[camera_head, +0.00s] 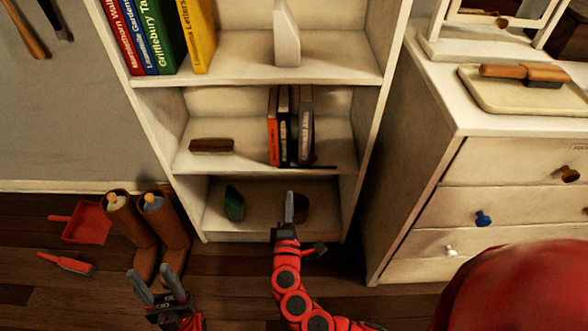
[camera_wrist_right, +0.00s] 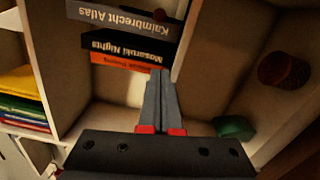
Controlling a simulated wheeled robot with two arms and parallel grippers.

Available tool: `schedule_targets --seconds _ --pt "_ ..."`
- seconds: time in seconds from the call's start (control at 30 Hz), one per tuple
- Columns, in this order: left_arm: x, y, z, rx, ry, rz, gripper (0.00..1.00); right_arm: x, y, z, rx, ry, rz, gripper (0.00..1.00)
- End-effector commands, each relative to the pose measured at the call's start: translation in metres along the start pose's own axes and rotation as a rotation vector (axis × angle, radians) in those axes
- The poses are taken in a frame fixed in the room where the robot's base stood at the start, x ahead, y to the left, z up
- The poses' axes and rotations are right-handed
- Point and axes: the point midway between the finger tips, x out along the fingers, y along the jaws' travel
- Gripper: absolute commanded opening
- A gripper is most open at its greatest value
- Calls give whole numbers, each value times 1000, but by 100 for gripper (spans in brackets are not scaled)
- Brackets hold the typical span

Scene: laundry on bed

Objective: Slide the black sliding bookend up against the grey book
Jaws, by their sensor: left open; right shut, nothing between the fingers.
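The grey book (camera_head: 306,120) stands upright at the right end of a short row on the middle shelf. In the right wrist view its spine (camera_wrist_right: 122,18) reads Kaimbrecht Atlas. A thin black strip (camera_head: 322,167), seemingly the black sliding bookend's base, lies at the shelf's front edge right of the grey book; its upright part is hard to make out. My right gripper (camera_head: 289,205) is shut and empty in front of the bottom compartment, below the books; its fingers also show in the right wrist view (camera_wrist_right: 160,85). My left gripper (camera_head: 156,284) is open and empty, low over the floor at left.
A black book (camera_head: 284,125) and an orange book (camera_head: 272,130) stand left of the grey one. A brown block (camera_head: 212,145) lies farther left on that shelf. A green object (camera_head: 234,204) and a round brown object (camera_head: 301,206) sit in the bottom compartment. Boots (camera_head: 135,235) stand left.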

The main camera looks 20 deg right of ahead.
Motion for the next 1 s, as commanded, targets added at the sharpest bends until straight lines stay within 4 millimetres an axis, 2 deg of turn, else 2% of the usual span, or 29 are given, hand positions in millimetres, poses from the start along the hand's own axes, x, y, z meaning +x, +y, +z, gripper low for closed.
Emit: schedule_targets --seconds 0.17,0.6,0.7,0.8,1.0 --pt "-1 0 0 0 0 0 50 13 5 -1 -12 0 20 0" --pt "-10 0 2 0 0 0 50 103 5 0 -8 -3 16 0" --pt "-8 0 1 0 0 0 50 104 5 18 -9 0 14 0" --pt "-8 0 1 0 0 0 50 106 6 28 -8 3 16 0" --pt "-8 0 1 0 0 0 50 108 6 37 -8 3 16 0"
